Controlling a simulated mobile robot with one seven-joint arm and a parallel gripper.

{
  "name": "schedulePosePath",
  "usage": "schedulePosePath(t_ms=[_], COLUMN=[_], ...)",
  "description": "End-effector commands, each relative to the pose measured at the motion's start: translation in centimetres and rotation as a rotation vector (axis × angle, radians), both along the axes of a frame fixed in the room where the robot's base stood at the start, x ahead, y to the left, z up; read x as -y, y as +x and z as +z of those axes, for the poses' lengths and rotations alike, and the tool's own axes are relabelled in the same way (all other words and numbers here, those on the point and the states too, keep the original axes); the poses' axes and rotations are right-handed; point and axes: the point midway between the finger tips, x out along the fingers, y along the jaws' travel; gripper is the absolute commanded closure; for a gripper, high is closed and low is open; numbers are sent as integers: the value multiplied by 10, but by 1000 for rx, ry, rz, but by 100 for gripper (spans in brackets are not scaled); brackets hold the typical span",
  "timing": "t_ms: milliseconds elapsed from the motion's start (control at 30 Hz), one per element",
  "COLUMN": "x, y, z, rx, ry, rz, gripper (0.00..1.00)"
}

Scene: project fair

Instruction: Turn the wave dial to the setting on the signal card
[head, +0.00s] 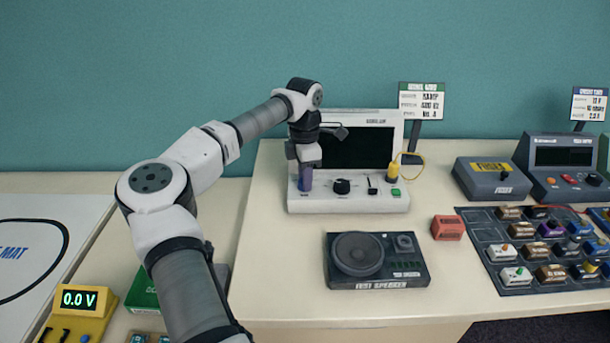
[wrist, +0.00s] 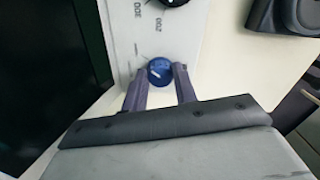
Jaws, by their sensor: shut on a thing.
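The signal generator (head: 347,203) is a pale box with a dark screen. My gripper (head: 305,183) points down at the left of its front panel and hides the dial there in the head view. In the wrist view my gripper (wrist: 160,76) has its two purple-grey fingers shut on either side of a blue round dial (wrist: 158,69) with a pale pointer line. The dial's wave marks are hidden or too small to read.
Right of my gripper are a black knob (head: 342,186), a slider (head: 372,184), a green button (head: 396,192) and a yellow plug (head: 393,170) with cable. A test speaker (head: 405,279) lies in front, with a red block (head: 447,227) beside it. Component trays fill the right.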

Motion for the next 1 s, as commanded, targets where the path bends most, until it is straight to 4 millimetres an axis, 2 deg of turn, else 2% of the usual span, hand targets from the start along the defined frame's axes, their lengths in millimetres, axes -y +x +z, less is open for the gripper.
schedulePosePath(t_ms=[100, 133, 300, 667, 767, 1000], x=[1, 1, 1, 0, 0, 0], y=[1, 1, 0, 1, 2, 4], z=[2, 2, 1, 6, 18, 72], rx=[4, 4, 2, 2, 3, 5], ry=[-2, -2, 0, 0, 1, 0], rz=[-1, -1, -1, 1, 1, 2], gripper=[95, 71, 50, 50, 50, 50])
